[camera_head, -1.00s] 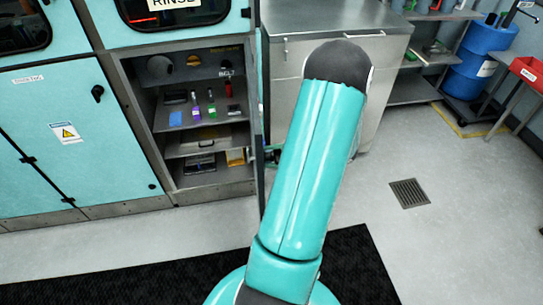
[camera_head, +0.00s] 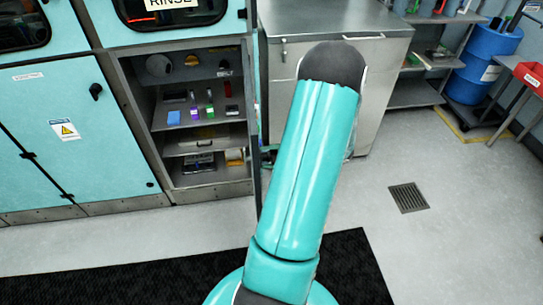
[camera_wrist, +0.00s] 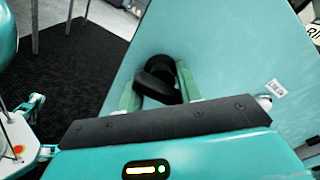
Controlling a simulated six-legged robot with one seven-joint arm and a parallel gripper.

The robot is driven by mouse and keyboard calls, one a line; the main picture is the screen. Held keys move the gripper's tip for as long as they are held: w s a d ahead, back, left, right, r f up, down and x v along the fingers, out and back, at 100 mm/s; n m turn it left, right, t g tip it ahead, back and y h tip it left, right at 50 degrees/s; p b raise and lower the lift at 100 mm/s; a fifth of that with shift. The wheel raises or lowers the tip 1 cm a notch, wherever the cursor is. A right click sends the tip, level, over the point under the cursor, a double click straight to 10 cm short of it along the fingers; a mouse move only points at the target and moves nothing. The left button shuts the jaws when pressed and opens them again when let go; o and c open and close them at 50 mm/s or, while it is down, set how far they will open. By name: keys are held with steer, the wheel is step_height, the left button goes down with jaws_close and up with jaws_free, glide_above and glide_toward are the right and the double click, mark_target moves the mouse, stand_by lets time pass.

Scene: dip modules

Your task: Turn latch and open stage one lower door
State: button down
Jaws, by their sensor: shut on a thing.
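The stage one lower door stands swung open. In the wrist view its teal face (camera_wrist: 235,60) fills the middle and right. In the head view the door (camera_head: 257,130) shows nearly edge-on at the right side of the open compartment. A black latch (camera_wrist: 167,77) sticks out from the door face. My gripper (camera_wrist: 160,88) has its pale green fingers on either side of the latch and is shut on it. In the head view my arm hides most of the gripper and the latch.
A steel cabinet (camera_head: 375,90) stands behind my arm. Floor at right, around a drain (camera_head: 408,197), is clear.

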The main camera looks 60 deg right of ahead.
steer(key=c, duration=1.1)
jaws_free()
steer(key=shift+r, duration=0.15)
steer(key=v, duration=1.3)
steer(key=shift+s+d, duration=0.3)
